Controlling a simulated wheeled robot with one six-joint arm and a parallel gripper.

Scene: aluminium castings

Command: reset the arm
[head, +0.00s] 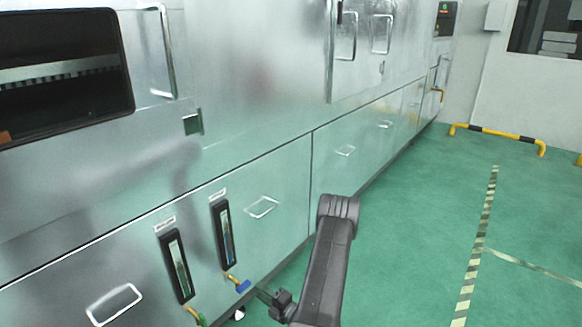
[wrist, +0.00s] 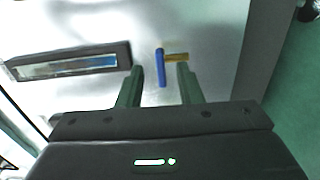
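My arm (head: 328,262) reaches down at the lower middle of the head view, beside the metal machine. My gripper (head: 264,294) is at its end, close to a blue-handled valve (head: 243,286) low on the machine. In the wrist view my gripper (wrist: 160,68) has its two fingers apart. The blue handle (wrist: 160,76) and its brass stem (wrist: 177,57) appear between and just beyond the fingertips. I see nothing held. I cannot tell whether a finger touches the handle.
The machine's panels (head: 262,175) run along the left, with gauges (head: 224,235) and a second valve with a green handle (head: 200,319). Green floor (head: 420,220) is open to the right, with striped tape (head: 480,240). A yellow-black barrier (head: 497,134) stands at the back.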

